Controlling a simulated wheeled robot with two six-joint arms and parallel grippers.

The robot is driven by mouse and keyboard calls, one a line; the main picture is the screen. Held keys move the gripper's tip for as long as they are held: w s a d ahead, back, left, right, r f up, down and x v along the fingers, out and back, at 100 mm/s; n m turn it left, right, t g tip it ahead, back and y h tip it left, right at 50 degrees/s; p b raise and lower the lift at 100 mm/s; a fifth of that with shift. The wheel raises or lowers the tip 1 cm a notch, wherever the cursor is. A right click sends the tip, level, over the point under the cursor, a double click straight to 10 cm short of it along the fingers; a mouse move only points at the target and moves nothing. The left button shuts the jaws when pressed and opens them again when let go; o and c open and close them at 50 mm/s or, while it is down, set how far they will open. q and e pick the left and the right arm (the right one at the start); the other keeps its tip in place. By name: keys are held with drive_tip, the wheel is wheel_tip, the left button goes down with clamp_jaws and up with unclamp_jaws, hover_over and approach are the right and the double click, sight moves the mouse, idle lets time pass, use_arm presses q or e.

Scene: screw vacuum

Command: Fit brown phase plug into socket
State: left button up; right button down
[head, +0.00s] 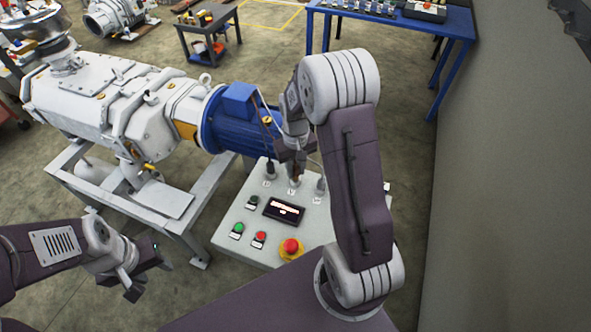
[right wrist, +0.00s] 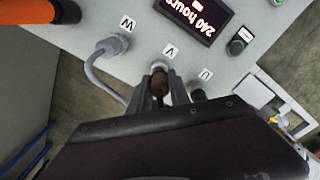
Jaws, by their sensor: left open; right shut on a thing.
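The brown phase plug (right wrist: 160,84) is between the fingers of my right gripper (right wrist: 163,86), which is shut on it. In the right wrist view, the plug lines up with the grey socket (right wrist: 158,67) below the V label. I cannot tell how deep it sits in the socket. In the head view, my right gripper (head: 293,168) points down at the middle of the panel's back row. My left gripper (head: 140,283) is open and empty at the lower left, away from the panel.
The control panel (head: 233,222) has a display, green and red buttons and an emergency stop (head: 291,248). A grey plug with a cable (right wrist: 108,44) sits at W, and a black plug (right wrist: 198,95) at U, close beside my fingers. The blue motor (head: 232,122) stands behind.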

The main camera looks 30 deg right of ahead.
sight(295, 166)
drive_tip(key=shift+f, duration=0.55)
drive_tip(key=shift+f+b, duration=0.35)
drive_tip(key=shift+f, duration=0.3)
drive_tip(key=c, duration=1.2)
unclamp_jaws()
drive_tip(key=shift+r, duration=0.1)
wheel_tip(295, 166, up, 13)
drive_tip(key=shift+r+p, duration=0.1)
drive_tip(key=shift+p, duration=0.4)
drive_tip(key=s+a+f, duration=0.3)
drive_tip(key=s, duration=0.3)
drive_tip(key=s+a+f+t, duration=0.1)
drive_tip(key=s+a+f, duration=0.2)
drive_tip(key=s, duration=0.3)
drive_tip(key=shift+s+a+f+n, duration=0.15)
drive_tip(key=shift+s+a+n, duration=0.2)
drive_tip(key=shift+a, duration=0.35)
